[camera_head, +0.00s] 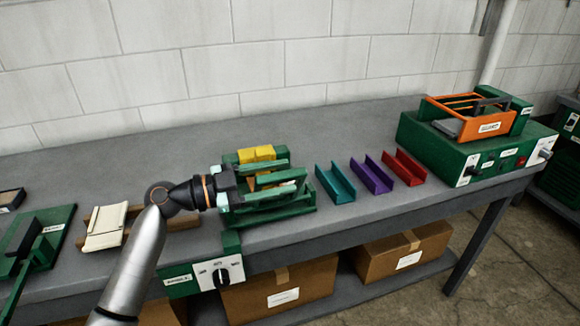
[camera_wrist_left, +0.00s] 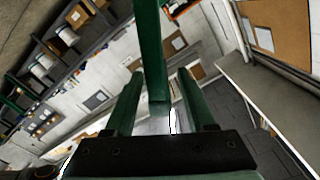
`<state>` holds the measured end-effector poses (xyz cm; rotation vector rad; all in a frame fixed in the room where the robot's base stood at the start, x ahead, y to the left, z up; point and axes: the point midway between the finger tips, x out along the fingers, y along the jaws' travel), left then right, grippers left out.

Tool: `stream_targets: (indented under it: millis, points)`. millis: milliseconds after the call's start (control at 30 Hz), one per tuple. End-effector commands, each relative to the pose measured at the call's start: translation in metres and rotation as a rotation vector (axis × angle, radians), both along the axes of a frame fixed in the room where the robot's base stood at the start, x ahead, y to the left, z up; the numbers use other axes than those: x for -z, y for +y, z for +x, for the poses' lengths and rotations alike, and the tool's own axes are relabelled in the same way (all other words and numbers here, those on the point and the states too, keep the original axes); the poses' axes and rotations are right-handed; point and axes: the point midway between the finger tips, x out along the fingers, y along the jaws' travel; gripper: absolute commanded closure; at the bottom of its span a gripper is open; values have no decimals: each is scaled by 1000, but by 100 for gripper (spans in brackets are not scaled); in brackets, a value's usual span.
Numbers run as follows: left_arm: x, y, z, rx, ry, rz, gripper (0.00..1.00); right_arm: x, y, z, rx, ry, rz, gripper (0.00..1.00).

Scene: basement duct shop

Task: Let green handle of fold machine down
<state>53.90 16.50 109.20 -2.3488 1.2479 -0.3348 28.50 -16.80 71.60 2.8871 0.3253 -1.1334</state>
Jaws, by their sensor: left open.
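The fold machine (camera_head: 285,211) is a green device on the bench, with yellow blocks (camera_head: 257,153) at its back. My left gripper (camera_head: 290,174) reaches over it from the left, with its open fingers pointing right. A green bar, which looks like the handle (camera_head: 280,177), lies between the fingers in the head view. In the left wrist view the green handle (camera_wrist_left: 150,50) comes down from the top edge between the two green fingers of my left gripper (camera_wrist_left: 159,80), with gaps on both sides. The gripper hides part of the machine. My right gripper is out of view.
Teal (camera_head: 335,183), purple (camera_head: 372,173) and red (camera_head: 404,167) channels lie right of the machine. An orange guarded unit (camera_head: 490,127) stands farther right. A cream piece (camera_head: 105,226) lies at left. A knob panel (camera_head: 213,273) hangs at the bench's front edge. The back of the bench is clear.

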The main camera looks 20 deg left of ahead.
Motion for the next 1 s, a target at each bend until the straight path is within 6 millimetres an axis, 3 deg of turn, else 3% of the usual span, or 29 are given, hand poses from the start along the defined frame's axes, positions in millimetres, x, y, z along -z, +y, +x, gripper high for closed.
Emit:
stream_targets:
  millis: [200,533,1000]
  points:
    - [-1,-19,13,-1,0,0,45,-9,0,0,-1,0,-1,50]
    - [1,-22,15,0,0,1,45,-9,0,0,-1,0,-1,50]
    - [1,-21,14,0,0,1,97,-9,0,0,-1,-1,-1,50]
